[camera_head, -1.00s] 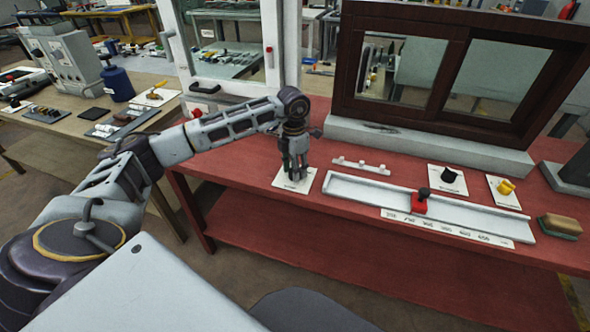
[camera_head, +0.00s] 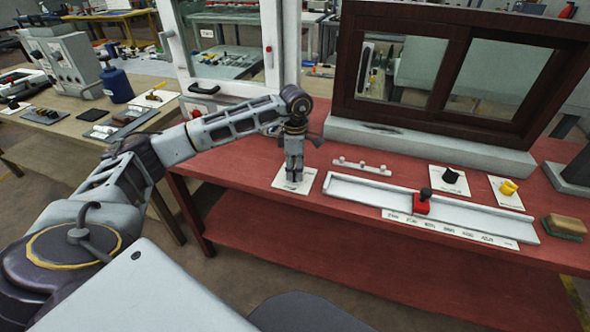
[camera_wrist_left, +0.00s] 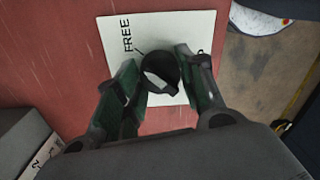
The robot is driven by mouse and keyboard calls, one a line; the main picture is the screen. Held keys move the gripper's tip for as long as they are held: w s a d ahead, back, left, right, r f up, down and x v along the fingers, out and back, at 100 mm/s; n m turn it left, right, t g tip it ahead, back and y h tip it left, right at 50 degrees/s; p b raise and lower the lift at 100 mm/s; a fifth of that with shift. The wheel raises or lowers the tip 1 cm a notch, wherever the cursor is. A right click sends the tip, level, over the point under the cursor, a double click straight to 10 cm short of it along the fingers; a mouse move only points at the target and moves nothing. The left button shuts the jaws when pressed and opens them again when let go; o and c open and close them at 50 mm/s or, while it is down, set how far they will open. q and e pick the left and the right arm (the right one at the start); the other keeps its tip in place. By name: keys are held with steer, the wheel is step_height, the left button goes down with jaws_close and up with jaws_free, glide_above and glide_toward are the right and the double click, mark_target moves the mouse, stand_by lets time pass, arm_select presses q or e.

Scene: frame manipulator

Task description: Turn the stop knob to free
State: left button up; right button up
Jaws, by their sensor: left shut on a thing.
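The stop knob (camera_wrist_left: 157,72) is black and round, with a light mark on its top. It sits on a white plate (camera_wrist_left: 185,28) with the word FREE at its left and a partly hidden label at its right. In the head view the plate (camera_head: 281,183) lies at the left part of the red bench, and the knob is hidden behind the fingers. My left gripper (camera_head: 293,177) points down over the plate. In the wrist view its green-padded fingers (camera_wrist_left: 160,80) are on both sides of the knob, shut on it. My right gripper is not in view.
On the red bench (camera_head: 225,150) right of my gripper are a white rail (camera_head: 362,167), a long tray (camera_head: 350,188) with a red slider (camera_head: 421,206), a black knob (camera_head: 449,176), a yellow knob (camera_head: 508,188) and a sponge (camera_head: 566,224). A brown window frame (camera_head: 347,60) stands behind.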

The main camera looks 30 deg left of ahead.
arm_select(q)
steer(key=shift+r, duration=0.1)
stand_by(0.4)
steer(key=o, duration=1)
steer(key=shift+w+a+r, duration=0.1)
steer(key=shift+w+r, duration=0.05)
steer(key=shift+r, duration=2.85)
steer(key=shift+w+a+r, duration=0.1)
steer(key=shift+r, duration=2.85)
